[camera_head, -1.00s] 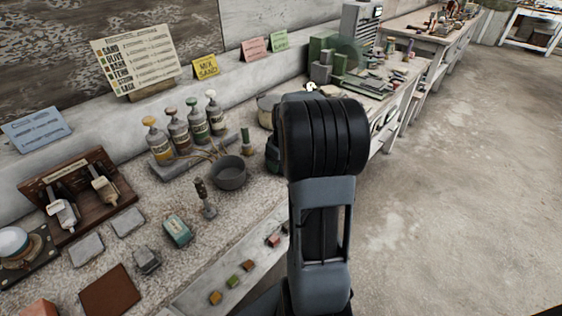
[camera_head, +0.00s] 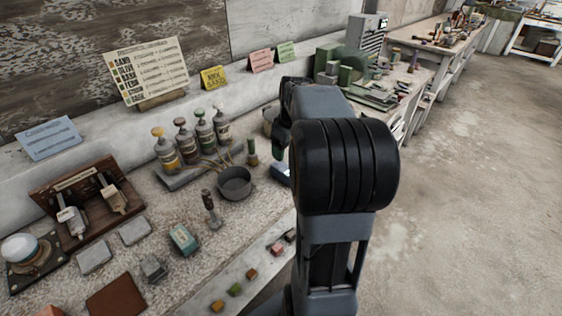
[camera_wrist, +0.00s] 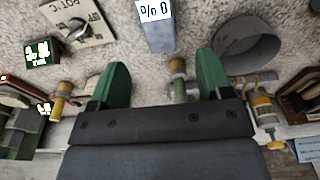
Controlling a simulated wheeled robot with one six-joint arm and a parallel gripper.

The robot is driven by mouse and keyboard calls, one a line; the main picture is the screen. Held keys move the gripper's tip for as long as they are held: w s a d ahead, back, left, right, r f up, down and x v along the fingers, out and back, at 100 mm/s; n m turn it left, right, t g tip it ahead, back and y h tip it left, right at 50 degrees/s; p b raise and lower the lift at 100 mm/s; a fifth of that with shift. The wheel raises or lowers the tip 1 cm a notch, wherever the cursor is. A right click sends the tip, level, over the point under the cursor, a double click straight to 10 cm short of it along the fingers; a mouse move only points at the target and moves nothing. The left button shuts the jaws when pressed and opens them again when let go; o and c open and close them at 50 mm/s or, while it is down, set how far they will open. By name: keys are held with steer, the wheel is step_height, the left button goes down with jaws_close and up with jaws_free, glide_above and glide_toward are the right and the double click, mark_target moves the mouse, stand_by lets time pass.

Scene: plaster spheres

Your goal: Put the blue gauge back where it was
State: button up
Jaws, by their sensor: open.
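The blue gauge (camera_head: 281,172) lies on the speckled bench, partly hidden behind my arm in the head view. In the wrist view its grey-blue body and white display (camera_wrist: 157,24) with "% 0" show at the top edge, cut off by the frame. My gripper (camera_wrist: 163,80) is open, with its two green fingers apart and nothing held between them. The gauge lies beyond the fingertips, apart from them. In the head view my gripper (camera_head: 278,147) is mostly hidden by my arm, above the bench near the gauge.
A grey pot (camera_head: 234,184) and a green-bodied upright piece (camera_head: 252,153) stand near the gauge. Several bottles (camera_head: 190,140) stand behind. A teal box (camera_head: 184,238) and grey blocks lie front left. A dial plate (camera_wrist: 77,22) shows in the wrist view.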

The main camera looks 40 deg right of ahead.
steer(key=s+a+f, duration=0.1)
steer(key=s+a, duration=0.2)
steer(key=a, duration=0.4)
steer(key=s+a+f+m+t, duration=0.1)
steer(key=s+a, duration=0.3)
steer(key=a, duration=0.3)
steer(key=s+a+f+m, duration=0.1)
steer(key=s+a+f, duration=0.1)
steer(key=s+a, duration=0.2)
steer(key=a, duration=0.3)
steer(key=shift+t, duration=0.3)
steer(key=shift+r, duration=0.1)
